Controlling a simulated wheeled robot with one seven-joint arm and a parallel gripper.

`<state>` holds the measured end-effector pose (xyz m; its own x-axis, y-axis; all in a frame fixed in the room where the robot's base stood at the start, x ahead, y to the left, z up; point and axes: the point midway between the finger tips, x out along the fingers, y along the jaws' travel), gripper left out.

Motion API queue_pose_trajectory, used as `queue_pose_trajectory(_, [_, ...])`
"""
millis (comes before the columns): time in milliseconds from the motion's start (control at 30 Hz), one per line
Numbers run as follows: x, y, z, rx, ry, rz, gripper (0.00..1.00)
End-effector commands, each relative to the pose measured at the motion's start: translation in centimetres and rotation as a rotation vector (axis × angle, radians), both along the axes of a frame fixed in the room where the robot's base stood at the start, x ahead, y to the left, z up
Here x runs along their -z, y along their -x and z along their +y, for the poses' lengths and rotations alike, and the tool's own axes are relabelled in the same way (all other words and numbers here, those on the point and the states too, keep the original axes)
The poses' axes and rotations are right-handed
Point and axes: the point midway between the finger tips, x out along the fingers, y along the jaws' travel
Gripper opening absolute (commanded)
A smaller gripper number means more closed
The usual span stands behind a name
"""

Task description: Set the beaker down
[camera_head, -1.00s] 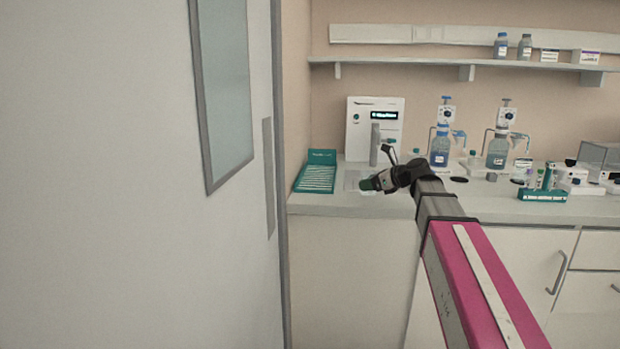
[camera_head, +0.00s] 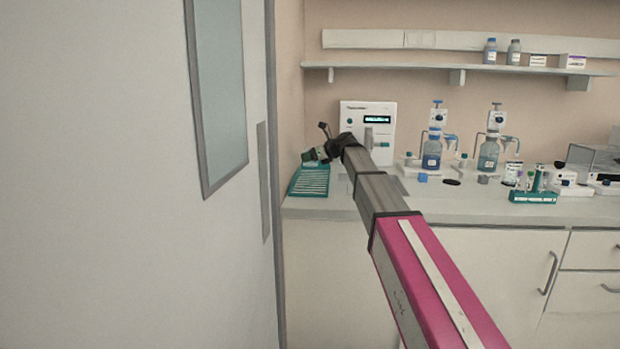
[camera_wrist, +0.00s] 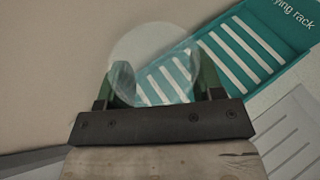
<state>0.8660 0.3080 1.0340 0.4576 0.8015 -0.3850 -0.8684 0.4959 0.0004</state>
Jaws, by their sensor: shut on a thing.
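My gripper (camera_head: 310,156) is at the back left of the counter, above the teal drying rack (camera_head: 310,182). In the wrist view its green fingers (camera_wrist: 164,84) are shut on a clear glass beaker (camera_wrist: 150,52), whose round outline shows between and beyond them. The drying rack (camera_wrist: 262,20), with white slats and "ying rack" lettering, shows through and beside the glass. I cannot tell whether the beaker touches the rack. In the head view the beaker is too small and hidden to make out.
A white dispenser machine (camera_head: 368,128) stands right of the rack, near my arm. Two bottles with dispenser tops, one blue (camera_head: 431,152), and a teal tube rack (camera_head: 533,196) stand farther right. A door (camera_head: 130,180) fills the left. The counter front (camera_head: 420,208) is clear.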

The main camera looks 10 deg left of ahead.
Motion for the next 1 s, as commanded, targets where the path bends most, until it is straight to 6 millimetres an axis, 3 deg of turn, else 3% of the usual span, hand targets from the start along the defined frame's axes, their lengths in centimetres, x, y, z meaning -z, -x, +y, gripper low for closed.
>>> queue_pose_trajectory(167, [3.3, 0.1, 0.0, 0.0, 0.0, 0.002, 0.34])
queue_pose_trajectory(567, [7.4, 0.1, 0.0, -0.001, 0.0, 0.0, 0.34])
queue_pose_trajectory(967, [8.0, 0.0, 0.0, -0.001, 0.0, 0.0, 0.34])
queue_pose_trajectory(1000, [8.0, 0.0, 0.0, -0.001, 0.0, 0.0, 0.74])
